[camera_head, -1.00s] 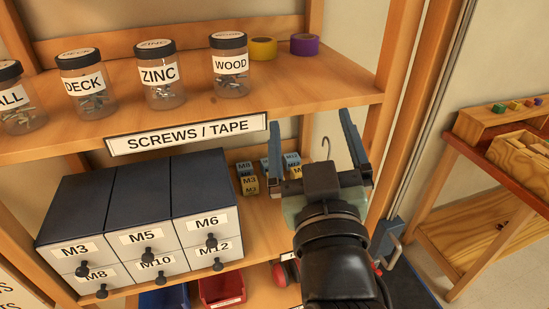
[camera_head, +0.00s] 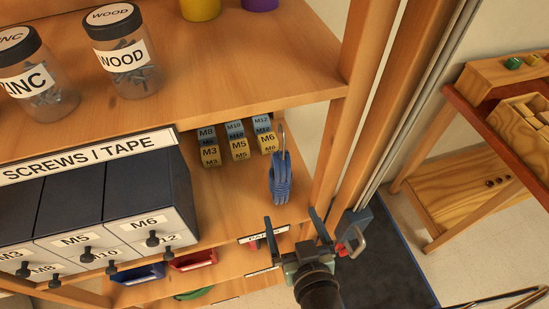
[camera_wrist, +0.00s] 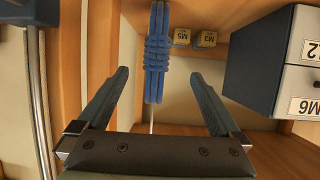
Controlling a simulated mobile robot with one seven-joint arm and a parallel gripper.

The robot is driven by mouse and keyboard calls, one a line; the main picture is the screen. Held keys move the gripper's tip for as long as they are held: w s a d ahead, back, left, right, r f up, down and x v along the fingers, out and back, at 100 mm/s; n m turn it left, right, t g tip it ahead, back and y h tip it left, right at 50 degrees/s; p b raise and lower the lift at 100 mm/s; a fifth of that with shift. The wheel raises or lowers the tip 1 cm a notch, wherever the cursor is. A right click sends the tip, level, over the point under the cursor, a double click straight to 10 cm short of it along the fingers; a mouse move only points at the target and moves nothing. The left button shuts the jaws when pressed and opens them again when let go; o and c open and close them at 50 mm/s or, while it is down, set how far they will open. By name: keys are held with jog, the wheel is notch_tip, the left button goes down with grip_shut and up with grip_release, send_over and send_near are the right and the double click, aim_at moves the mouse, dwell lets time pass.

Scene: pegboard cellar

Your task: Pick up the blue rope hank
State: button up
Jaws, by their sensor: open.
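The blue rope hank (camera_head: 281,178) hangs upright from a metal hook under the upper shelf, near the right post. In the wrist view the hank (camera_wrist: 158,55) shows beyond and between the open fingers, a little left of the middle. My gripper (camera_head: 296,221) is open and empty, below and to the right of the hank in the head view. In the wrist view its two fingers (camera_wrist: 158,92) are spread wide. No contact with the hank shows.
Labelled small boxes (camera_head: 238,141) stand left of the hank. A dark drawer cabinet (camera_head: 150,190) is farther left. Jars (camera_head: 127,58) stand on the upper shelf (camera_head: 225,85). A wooden post (camera_head: 350,120) rises close on the right.

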aim_at(283, 188)
jog(key=p+x, duration=0.2)
jog(key=x, duration=0.5)
jog(key=shift+w, duration=0.4)
jog(key=shift+d+p+x, duration=0.1)
jog(key=shift+p+x, duration=0.3)
jog(key=shift+x, duration=0.55)
jog(key=shift+d+p+x, duration=0.15)
jog(key=shift+p+x, duration=0.2)
jog(key=shift+x, duration=1.45)
jog(key=shift+r, duration=0.1)
jog(key=shift+c, duration=0.3)
jog(key=shift+r, duration=0.1)
grip_shut()
